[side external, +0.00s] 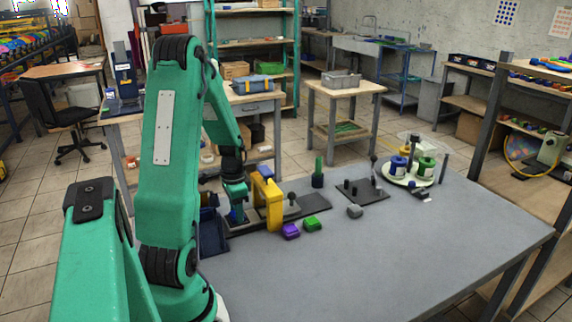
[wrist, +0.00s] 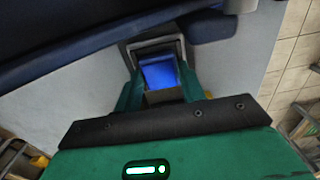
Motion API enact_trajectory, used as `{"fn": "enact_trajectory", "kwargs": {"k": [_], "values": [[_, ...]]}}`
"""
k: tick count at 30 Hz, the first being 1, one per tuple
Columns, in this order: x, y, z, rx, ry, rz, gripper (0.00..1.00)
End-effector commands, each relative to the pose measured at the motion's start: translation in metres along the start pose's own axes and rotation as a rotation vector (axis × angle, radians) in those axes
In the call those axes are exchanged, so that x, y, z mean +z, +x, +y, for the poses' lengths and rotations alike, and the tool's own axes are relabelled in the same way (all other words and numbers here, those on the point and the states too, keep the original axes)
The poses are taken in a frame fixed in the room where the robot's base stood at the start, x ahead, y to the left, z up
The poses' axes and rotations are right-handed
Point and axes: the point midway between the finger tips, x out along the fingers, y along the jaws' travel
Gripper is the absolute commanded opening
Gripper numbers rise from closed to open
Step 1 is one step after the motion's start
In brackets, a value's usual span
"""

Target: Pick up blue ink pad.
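The blue ink pad (wrist: 161,74) shows in the wrist view as a bright blue block inside a grey square frame. The two green fingers of my gripper (wrist: 160,84) stand on either side of it, pointing down at it. They look very near its sides, but I cannot tell whether they touch it. In the side external view my gripper (side external: 236,214) is low at the left end of the work table, with a bit of blue between its fingers. Most of the pad is hidden there.
A yellow upright piece (side external: 273,205) stands just right of my gripper. A purple pad (side external: 290,231) and a green pad (side external: 313,224) lie to the right. The table's (side external: 400,250) front right is clear.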

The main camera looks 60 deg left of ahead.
Motion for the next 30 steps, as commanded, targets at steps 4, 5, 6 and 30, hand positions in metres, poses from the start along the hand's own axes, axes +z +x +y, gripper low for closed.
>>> {"fn": "enact_trajectory", "kwargs": {"k": [4, 5, 6, 30], "values": [[0.0000, 0.0000, 0.0000, 0.000, 0.000, 0.000, 0.23], [0.0000, 0.0000, 0.0000, 0.000, 0.000, 0.000, 0.23], [0.0000, 0.0000, 0.0000, 0.000, 0.000, 0.000, 0.23], [-0.0001, -0.0062, -0.0002, 0.000, 0.000, 0.000, 0.23]]}}
